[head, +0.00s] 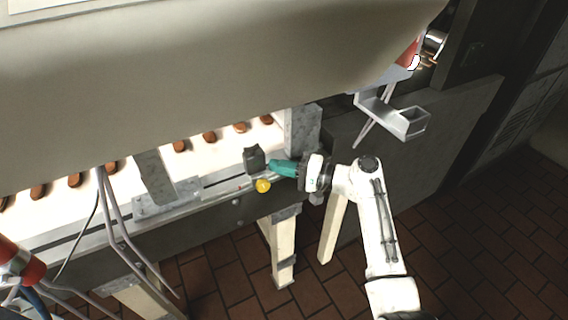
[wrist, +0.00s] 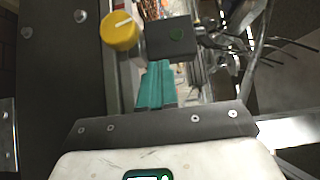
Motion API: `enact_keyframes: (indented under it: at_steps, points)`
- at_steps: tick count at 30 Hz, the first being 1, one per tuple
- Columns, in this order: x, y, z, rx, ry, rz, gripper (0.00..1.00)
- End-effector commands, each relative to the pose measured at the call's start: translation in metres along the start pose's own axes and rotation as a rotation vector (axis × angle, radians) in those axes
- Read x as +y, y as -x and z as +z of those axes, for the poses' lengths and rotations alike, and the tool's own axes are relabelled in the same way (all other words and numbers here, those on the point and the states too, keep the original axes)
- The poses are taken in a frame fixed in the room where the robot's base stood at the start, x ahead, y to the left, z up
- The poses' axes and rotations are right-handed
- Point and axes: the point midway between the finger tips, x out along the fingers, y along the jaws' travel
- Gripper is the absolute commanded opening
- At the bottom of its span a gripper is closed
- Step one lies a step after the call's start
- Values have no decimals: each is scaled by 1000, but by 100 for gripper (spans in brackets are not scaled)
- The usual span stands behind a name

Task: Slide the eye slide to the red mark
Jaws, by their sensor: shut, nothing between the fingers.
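The eye slide looks to be the dark box (head: 254,158) on the rail at the conveyor's near edge, with a yellow knob (head: 263,186) just below it. My gripper (head: 273,167) has teal fingers, shut and empty, at the right side of the box. In the wrist view the fingertips (wrist: 157,66) end just below the box; I cannot tell whether they touch it.
A metal post (head: 302,130) stands right behind my gripper. A bracketed post (head: 156,178) stands farther left along the rail (head: 215,188). Brown pieces lie on the white belt (head: 120,177). A large beige cover (head: 200,60) overhangs the belt. Cables (head: 115,220) hang at left.

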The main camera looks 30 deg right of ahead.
Motion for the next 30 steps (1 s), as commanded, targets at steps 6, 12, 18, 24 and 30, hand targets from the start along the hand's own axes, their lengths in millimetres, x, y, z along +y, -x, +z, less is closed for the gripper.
enact_keyframes:
  at_steps: [6, 12, 18, 24, 30]
  points:
    - [0, -3, 3, -2, 0, 0, 0]
    - [0, -28, 29, -5, -1, 0, 0]
    - [0, -38, 38, -2, 0, 0, 0]
    - [0, -38, 38, -1, 0, 0, 0]
    - [1, -38, 37, -1, 0, 0, 0]
